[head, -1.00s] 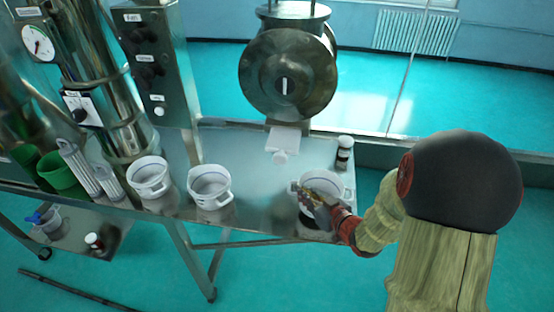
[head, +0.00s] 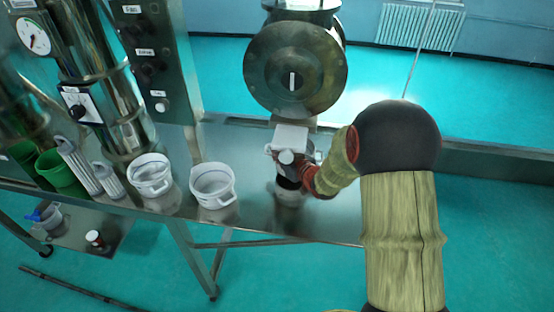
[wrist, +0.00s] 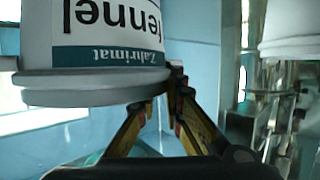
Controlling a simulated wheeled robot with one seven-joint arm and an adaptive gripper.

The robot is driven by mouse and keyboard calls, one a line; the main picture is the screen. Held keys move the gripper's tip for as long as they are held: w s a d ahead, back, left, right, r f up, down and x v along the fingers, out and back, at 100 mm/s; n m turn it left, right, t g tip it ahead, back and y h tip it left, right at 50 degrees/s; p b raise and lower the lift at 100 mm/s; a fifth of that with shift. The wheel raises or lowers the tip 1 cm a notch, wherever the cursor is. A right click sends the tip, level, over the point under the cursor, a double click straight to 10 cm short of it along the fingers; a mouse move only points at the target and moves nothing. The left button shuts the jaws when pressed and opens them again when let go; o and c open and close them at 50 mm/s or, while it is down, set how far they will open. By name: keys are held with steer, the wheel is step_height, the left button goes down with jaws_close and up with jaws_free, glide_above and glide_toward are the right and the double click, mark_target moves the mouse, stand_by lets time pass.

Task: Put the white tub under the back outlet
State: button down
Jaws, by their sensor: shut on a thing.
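A white tub (head: 278,165) is at the sieve's white outlet spout (head: 290,137), below the round metal drum. The spout and my gripper hide much of it in the head view. My gripper (head: 302,168) is shut on the tub at its right side. In the wrist view the tub (wrist: 95,90) fills the upper left, with an upside-down label reading "fennel" and "Zahrimat". The fingertips (wrist: 175,82) meet at its edge, seemingly on a handle. Dark shading lies under the tub; I cannot tell if it touches the table.
Two more white tubs (head: 150,175) (head: 213,186) stand on the metal table (head: 250,215) to the left. Green cups (head: 60,172) and a control box (head: 150,60) are further left. The table front between the tubs and my arm is clear.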

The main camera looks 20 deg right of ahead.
steer(key=shift+w+a, duration=0.1)
steer(key=shift+w, duration=0.4)
step_height(320, 180, down, 4)
steer(key=shift+r+b, duration=0.2)
steer(key=shift+b, duration=0.2)
steer(key=c, duration=1.9)
jaws_free()
steer(key=shift+s+r, duration=0.1)
steer(key=p+v, duration=0.1)
steer(key=v, duration=1.1)
